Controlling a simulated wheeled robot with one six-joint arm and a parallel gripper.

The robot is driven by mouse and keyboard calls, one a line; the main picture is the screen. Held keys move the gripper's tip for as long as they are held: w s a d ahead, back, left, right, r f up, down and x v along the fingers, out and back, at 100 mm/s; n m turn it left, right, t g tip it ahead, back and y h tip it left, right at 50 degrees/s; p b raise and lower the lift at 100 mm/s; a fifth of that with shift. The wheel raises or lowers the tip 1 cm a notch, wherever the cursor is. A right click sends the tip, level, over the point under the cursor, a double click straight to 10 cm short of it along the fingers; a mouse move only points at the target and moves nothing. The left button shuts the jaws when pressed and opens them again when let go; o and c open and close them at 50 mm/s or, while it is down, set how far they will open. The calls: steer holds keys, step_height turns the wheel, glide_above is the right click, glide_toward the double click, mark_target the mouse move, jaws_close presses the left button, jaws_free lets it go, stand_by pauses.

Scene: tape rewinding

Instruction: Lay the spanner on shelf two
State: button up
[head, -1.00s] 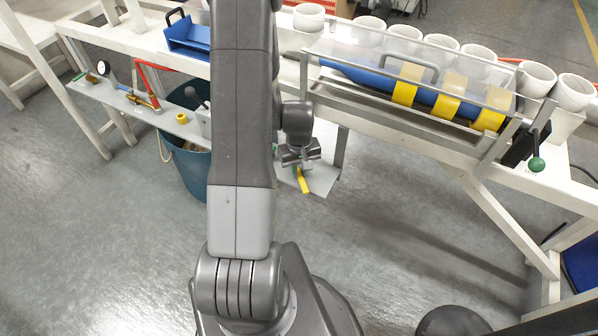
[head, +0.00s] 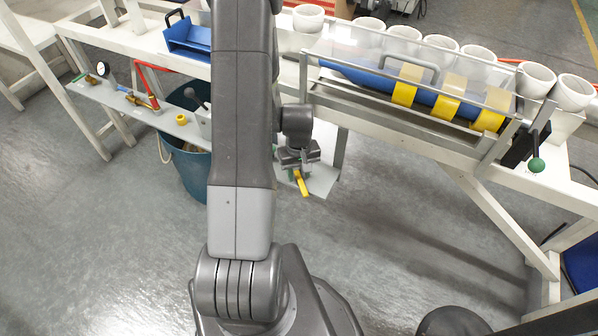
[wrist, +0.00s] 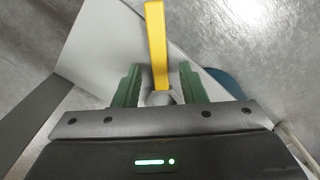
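The spanner appears as a yellow handle (head: 303,184) below my gripper (head: 297,166). In the wrist view its yellow handle (wrist: 157,45) points away from me, and a grey end lies between the green fingers of my gripper (wrist: 159,80). The fingers stand apart, with a gap showing on each side of the spanner. A pale grey shelf plate (head: 322,178) lies under the gripper and shows in the wrist view (wrist: 95,40). Whether the spanner touches the plate is not clear. No shelf number is legible.
A second low shelf (head: 118,98) at left holds a gauge, a red-handled tool and a yellow ring (head: 182,118). A blue bin (head: 190,165) stands below. The bench holds white cups and a clear-covered blue roller (head: 440,98) with yellow tape rolls.

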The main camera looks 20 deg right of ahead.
mark_target(299, 178)
step_height(299, 178, up, 12)
steer(key=p, duration=0.1)
steer(key=shift+p, duration=0.4)
steer(key=shift+f, duration=0.1)
